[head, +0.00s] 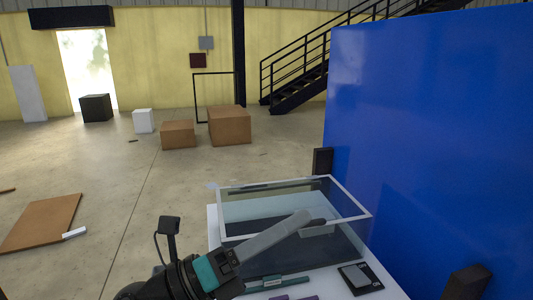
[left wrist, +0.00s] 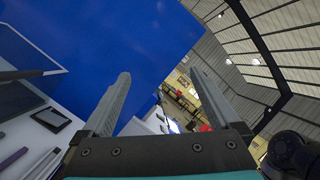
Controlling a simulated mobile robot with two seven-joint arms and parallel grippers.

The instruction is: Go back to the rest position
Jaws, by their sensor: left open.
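My left gripper (head: 312,224) reaches in from the bottom of the head view, in front of and over a glass box with a white rim (head: 352,200). In the left wrist view its two grey fingers (left wrist: 158,85) stand wide apart with nothing between them. The gripper is open and empty. My right gripper is not in view.
The glass box stands on a white table (head: 384,291) beside a large blue panel (head: 430,120). A small dark device (head: 356,277) and a teal tool (head: 278,283) lie in front of the box. Cardboard boxes (head: 230,126) stand on the open floor behind.

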